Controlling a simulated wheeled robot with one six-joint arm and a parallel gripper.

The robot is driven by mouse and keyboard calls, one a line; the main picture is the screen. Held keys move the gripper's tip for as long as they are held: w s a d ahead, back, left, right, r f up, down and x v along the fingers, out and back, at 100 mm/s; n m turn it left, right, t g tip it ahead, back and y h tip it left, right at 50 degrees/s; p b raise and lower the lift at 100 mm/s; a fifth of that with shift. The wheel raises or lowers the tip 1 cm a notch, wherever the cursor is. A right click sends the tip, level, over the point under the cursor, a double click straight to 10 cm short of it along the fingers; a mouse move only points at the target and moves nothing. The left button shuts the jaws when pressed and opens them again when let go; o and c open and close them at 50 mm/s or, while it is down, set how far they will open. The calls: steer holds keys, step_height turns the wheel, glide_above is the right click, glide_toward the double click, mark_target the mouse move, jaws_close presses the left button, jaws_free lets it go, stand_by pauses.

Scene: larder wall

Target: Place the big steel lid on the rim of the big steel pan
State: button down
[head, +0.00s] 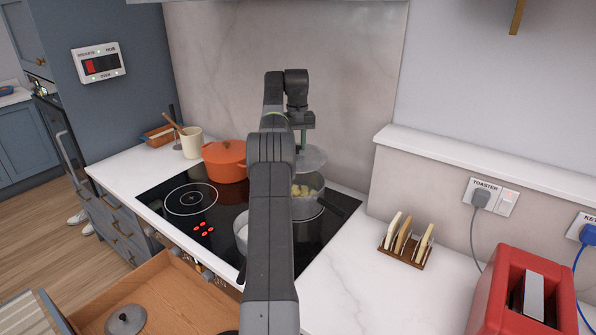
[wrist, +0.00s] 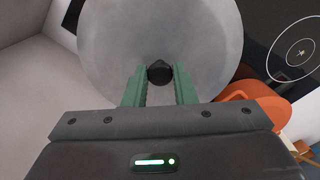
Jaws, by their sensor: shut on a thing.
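The big steel lid (head: 313,158) hangs in the air above the back right of the hob, and fills much of the wrist view (wrist: 150,35). My gripper (head: 303,143) is shut on the lid's dark knob (wrist: 159,72), which sits between the green fingertips (wrist: 160,78). The big steel pan (head: 306,210) stands on the hob below the lid, with yellowish pieces of food inside and a dark handle to the right. A gap shows between lid and pan in the head view. My arm hides the pan's left part. In the wrist view the lid hides the pan.
An orange pot (head: 226,162) stands on the hob to the left. A smaller pale pan (head: 240,229) is partly behind my arm. An open drawer (head: 175,300) in front holds another lid (head: 126,320). A toast rack (head: 405,245) and red toaster (head: 520,295) stand to the right.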

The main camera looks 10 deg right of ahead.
mark_target(297, 150)
step_height(297, 150, down, 4)
steer(key=shift+f, duration=2.75)
steer(key=c, duration=1.2)
jaws_free()
steer(key=shift+f, duration=0.15)
steer(key=shift+r, duration=3.9)
